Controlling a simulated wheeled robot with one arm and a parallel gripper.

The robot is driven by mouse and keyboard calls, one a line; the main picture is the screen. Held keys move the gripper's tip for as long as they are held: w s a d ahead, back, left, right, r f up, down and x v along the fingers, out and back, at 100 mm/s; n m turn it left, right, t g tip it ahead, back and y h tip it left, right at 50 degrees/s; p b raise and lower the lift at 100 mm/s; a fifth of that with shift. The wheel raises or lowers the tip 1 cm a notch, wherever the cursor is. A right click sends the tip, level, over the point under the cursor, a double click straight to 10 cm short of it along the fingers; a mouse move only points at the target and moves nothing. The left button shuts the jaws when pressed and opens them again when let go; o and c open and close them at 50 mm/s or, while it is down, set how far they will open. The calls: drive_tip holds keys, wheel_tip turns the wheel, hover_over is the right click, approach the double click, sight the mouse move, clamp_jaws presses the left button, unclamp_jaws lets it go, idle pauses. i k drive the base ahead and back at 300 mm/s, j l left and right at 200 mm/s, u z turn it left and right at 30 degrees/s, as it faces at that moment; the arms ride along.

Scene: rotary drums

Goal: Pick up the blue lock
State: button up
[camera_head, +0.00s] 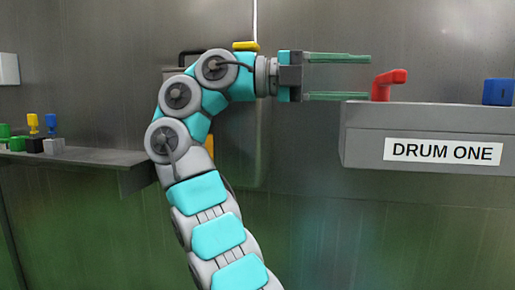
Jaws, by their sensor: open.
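A small blue piece (51,121) stands upright above a grey block on the left shelf. A larger blue block (498,92) sits on top of the grey DRUM ONE box (365,145), cut off at the right edge of the picture. I cannot tell from their shapes which of the two is the lock. My gripper (368,77) is open and empty, pointing right, with its two pale green fingers apart. It is level with the top of the DRUM ONE box, near its left end, and to the left of the larger blue block.
A red bent handle (388,85) rises from the box just beyond my fingertips, between them and the larger blue block. The left shelf (110,157) also holds a yellow piece (33,123) and green pieces (5,131). A yellow-topped object (245,45) shows partly behind my arm.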

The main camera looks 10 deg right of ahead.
sight(497, 92)
drive_tip(key=k, duration=1)
